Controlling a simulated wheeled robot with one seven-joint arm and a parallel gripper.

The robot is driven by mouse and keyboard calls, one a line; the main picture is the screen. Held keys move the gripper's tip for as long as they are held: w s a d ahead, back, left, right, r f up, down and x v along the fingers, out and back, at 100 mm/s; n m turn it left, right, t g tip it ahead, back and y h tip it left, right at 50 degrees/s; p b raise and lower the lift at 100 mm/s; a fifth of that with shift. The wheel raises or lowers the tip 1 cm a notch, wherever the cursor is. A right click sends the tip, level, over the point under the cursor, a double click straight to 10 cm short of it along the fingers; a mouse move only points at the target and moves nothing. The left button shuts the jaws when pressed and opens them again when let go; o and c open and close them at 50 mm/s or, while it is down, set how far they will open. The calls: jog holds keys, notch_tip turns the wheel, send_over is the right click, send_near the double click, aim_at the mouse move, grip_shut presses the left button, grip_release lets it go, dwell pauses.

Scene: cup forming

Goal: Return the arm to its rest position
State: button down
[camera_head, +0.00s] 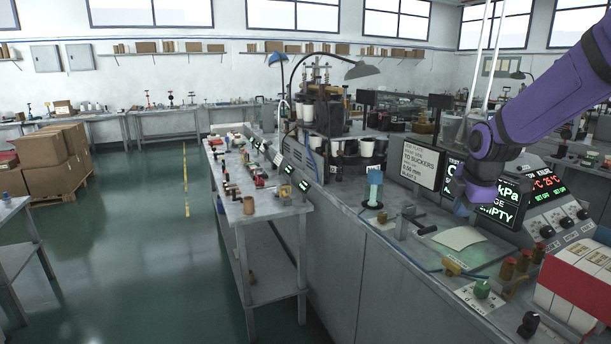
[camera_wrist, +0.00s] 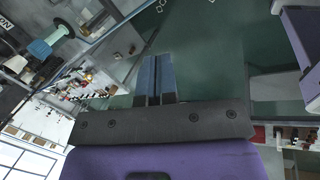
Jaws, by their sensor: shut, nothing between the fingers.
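My purple arm (camera_head: 545,105) reaches in from the upper right of the head view, over the right part of the long bench. Its wrist end bends down in front of the lit display panels, above the bench top. In the wrist view my gripper (camera_wrist: 155,62) shows two blue-grey fingers lying side by side, shut, with nothing held between them. Green floor shows beyond the fingertips. In the head view the finger ends are too small to make out clearly.
A sign board (camera_head: 422,164), a blue-capped cylinder (camera_head: 375,188) and a pale sheet (camera_head: 459,238) are on the bench near my arm. A red-and-white box (camera_head: 575,285) stands at lower right. A side table (camera_head: 262,204) holds small parts. The green floor (camera_head: 170,240) at left is open.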

jog(key=s+a+r+m, duration=0.2)
jog(key=s+m, duration=0.4)
jog(key=s, duration=0.4)
jog(key=s+a+r+m+t, duration=0.1)
jog(key=s+r+m, duration=0.4)
jog(key=s, duration=0.5)
jog(key=s+a+r+m, duration=0.2)
jog(key=s+r+m, duration=0.2)
jog(key=s, duration=0.6)
jog(key=shift+s+a+m, duration=0.35)
jog(key=shift+a+m, duration=0.05)
jog(key=shift+m, duration=0.9)
